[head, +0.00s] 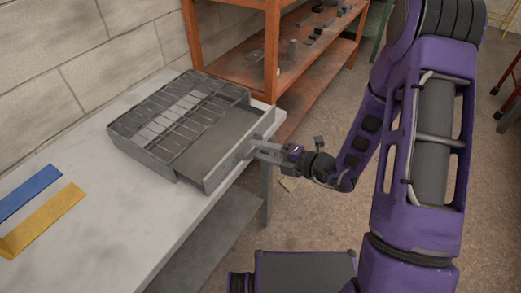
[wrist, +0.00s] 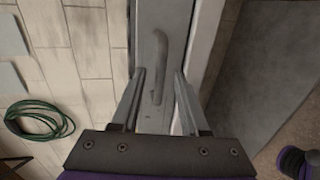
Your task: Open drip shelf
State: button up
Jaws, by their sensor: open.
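The drip shelf (head: 216,172) is a grey drawer at the right side of a grey metal unit (head: 142,150) with a slatted rack on top. It stands out from the unit, and its flat bare floor shows between the rack and its front. A curved grey handle (wrist: 160,62) on its front face shows in the wrist view. My gripper (head: 253,149) is at the drawer's front in the head view. Its fingers are open, one on each side of the handle in the wrist view (wrist: 160,74). Whether they touch the handle I cannot tell.
The unit stands on a pale bench (head: 85,188) against a block wall. A blue strip (head: 30,191) and a yellow strip (head: 42,220) lie at the bench's left. An orange rack (head: 270,62) with small parts stands behind. Open floor lies right of the bench.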

jog(key=p+v, duration=0.1)
jog(key=v, duration=1.6)
jog(key=shift+d+p, duration=0.15)
jog(key=shift+p, duration=0.25)
jog(key=shift+r, duration=0.1)
